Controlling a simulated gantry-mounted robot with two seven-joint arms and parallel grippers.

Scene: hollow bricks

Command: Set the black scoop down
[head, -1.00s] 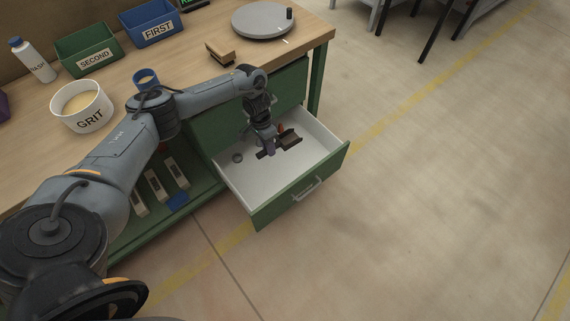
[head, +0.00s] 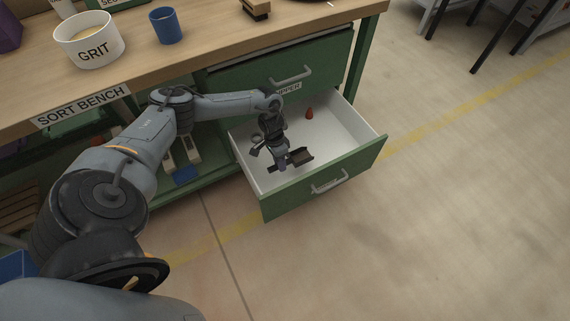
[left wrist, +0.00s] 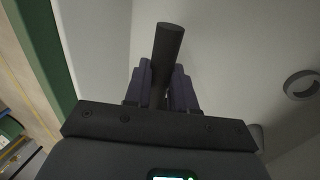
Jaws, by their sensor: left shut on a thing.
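The black scoop (head: 301,157) is inside the open drawer (head: 335,180), in its front left part. My left gripper (head: 282,165) is over the drawer and shut on the scoop's handle. In the left wrist view the round dark handle (left wrist: 168,42) stands out between the two fingers (left wrist: 160,88), over the pale drawer floor. Whether the scoop touches the floor cannot be told. The scoop's pan is hidden in the left wrist view. My right gripper is not in view.
A small orange-red cone (head: 309,114) stands at the back of the drawer. A dark ring (head: 257,138) lies near its left wall and shows in the left wrist view (left wrist: 301,84). The drawer's right half is clear. The bench (head: 215,50) overhangs behind, holding the GRIT tub (head: 92,50) and a blue cup (head: 166,26).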

